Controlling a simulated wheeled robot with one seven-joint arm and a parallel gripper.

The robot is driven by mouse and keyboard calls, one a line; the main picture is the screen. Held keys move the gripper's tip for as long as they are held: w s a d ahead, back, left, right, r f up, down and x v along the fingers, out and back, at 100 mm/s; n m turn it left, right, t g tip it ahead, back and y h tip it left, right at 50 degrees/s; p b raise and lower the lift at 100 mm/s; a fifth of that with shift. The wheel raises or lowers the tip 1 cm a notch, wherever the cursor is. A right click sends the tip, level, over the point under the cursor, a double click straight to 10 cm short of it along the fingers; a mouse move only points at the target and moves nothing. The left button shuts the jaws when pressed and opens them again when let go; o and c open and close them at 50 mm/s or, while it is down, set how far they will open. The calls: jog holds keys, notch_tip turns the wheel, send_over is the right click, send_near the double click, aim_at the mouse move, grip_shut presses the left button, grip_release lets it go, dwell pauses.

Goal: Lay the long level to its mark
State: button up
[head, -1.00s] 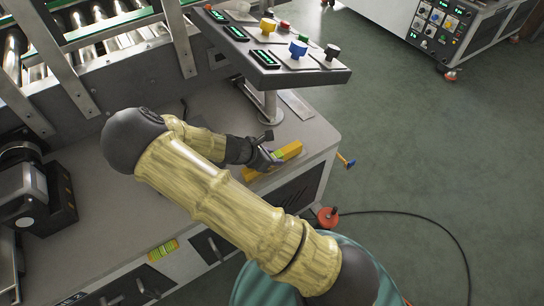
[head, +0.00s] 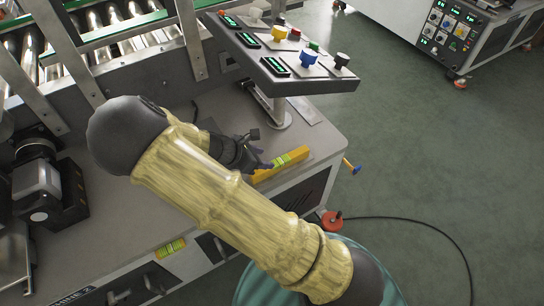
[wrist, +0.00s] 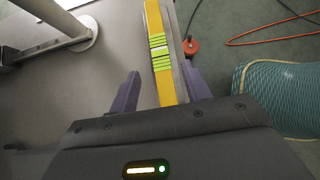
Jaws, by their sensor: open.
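The long level (head: 290,160) is a yellow bar with a green-striped middle. It lies on the grey bench top along its right front edge. In the wrist view the level (wrist: 153,18) runs from the top down between my fingers. My gripper (wrist: 160,88) is open, with one purple finger on each side of the level; I cannot tell whether either touches it. In the head view my gripper (head: 257,160) is dark and sits just left of the level, partly hidden by my arm. I cannot make out a mark for the level.
A control panel (head: 285,68) on a post overhangs the bench behind the level. A flat metal plate (head: 305,110) lies near the post. A small yellow-green piece (head: 170,248) is at the bench's front edge. A red-orange object (head: 332,220) with a cable is on the floor.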

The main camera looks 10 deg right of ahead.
jog(key=v, duration=0.2)
jog(key=shift+s+a+r, duration=0.1)
jog(key=shift+a+r, duration=0.1)
dwell(0.4)
jog(key=shift+s+d+m, duration=0.15)
jog(key=shift+d+m, duration=0.15)
jog(key=shift+m, duration=0.1)
jog(key=s+d+r+m+y, duration=0.3)
jog(key=s+r+m+y, duration=0.1)
jog(key=m, duration=0.6)
jog(key=s+d+r+m+y, duration=0.4)
jog(key=s+r+m, duration=0.3)
jog(key=m, duration=0.3)
jog(key=shift+s+d+r+m+y, duration=0.2)
jog(key=shift+d+r+m+y, duration=0.15)
jog(key=shift+r, duration=0.3)
jog(key=shift+a, duration=0.1)
